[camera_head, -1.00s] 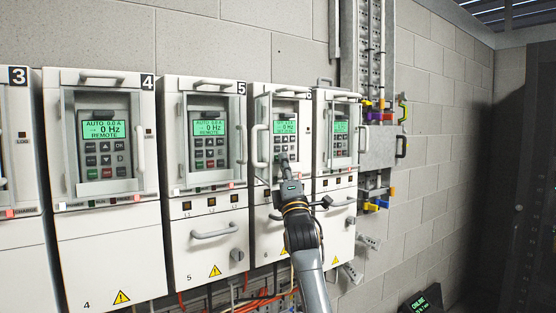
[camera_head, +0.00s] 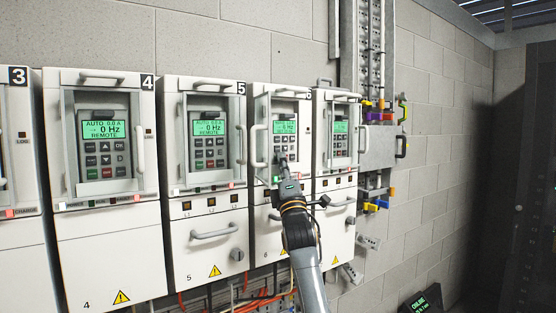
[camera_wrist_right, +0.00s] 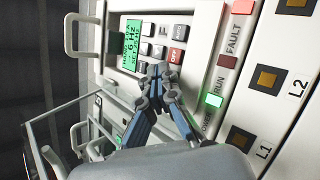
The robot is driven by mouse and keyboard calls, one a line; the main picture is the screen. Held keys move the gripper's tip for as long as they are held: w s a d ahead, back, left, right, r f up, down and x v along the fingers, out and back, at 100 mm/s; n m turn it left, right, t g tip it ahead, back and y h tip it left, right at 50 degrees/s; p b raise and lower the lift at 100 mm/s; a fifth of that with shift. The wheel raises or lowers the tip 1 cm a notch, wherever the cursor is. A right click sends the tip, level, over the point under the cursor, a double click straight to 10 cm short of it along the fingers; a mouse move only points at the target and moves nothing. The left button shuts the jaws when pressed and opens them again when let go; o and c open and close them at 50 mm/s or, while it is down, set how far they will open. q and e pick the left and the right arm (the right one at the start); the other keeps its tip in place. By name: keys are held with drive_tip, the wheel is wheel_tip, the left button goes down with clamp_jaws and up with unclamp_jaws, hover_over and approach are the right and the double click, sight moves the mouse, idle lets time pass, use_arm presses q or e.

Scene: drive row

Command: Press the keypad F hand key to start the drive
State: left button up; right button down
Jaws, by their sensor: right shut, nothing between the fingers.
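Drive 6 (camera_head: 280,215) has a grey keypad (camera_head: 293,111) with a green display and small keys. In the right wrist view the keypad's display (camera_wrist_right: 132,45) is turned sideways and seems to read HAND, 6 Hz. My right gripper (camera_head: 282,160) is at the lower keys of this keypad. In the wrist view the right gripper's fingertips (camera_wrist_right: 158,70) are together and empty, over the key row beside a red key (camera_wrist_right: 176,57). They cover the key under them; I cannot tell if they touch it. A green RUN lamp (camera_wrist_right: 213,100) is lit. My left gripper is not in view.
Drive 5 (camera_head: 205,150) and drive 4 (camera_head: 105,190) stand to the left, a further drive (camera_head: 336,190) to the right. A handle (camera_head: 260,146) juts out close left of the keypad. Coloured connectors (camera_head: 375,105) hang on the wall at right.

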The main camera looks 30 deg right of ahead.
drive_tip(key=shift+s, duration=0.75)
drive_tip(key=s, duration=0.5)
drive_tip(key=shift+d, duration=0.25)
drive_tip(key=shift+f, duration=0.1)
idle(1.1)
